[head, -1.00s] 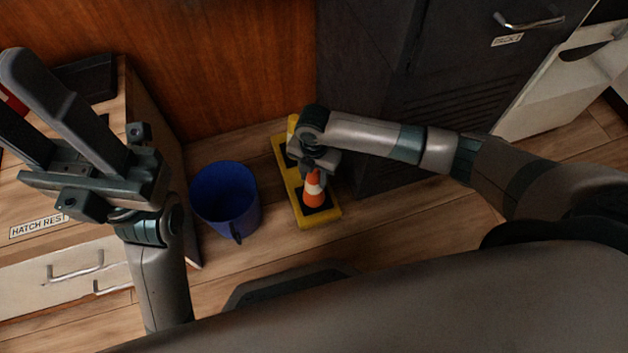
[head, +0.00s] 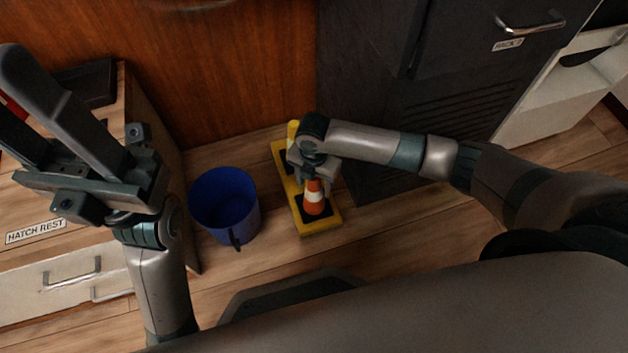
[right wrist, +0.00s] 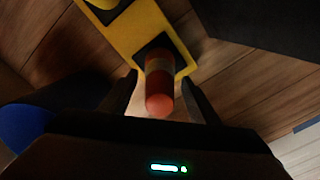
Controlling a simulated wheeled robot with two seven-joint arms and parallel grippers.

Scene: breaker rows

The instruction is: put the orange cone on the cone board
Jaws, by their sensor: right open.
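The orange cone (head: 314,196) with a pale band stands upright on a black square at the near end of the yellow cone board (head: 320,226). My right gripper (head: 317,180) is above it. In the right wrist view the cone (right wrist: 159,85) sits between the two spread fingers of my right gripper (right wrist: 160,92), with a gap on each side. The board (right wrist: 150,27) runs away beneath it. My left gripper (head: 18,95) is raised at the left, open and empty, far from the cone.
A yellow cone (head: 292,130) stands at the board's far end, partly hidden by my right arm. A blue bucket (head: 226,205) stands left of the board. A dark cabinet (head: 440,90) is close on the right. A wooden counter labelled HATCH REST (head: 35,232) is at left.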

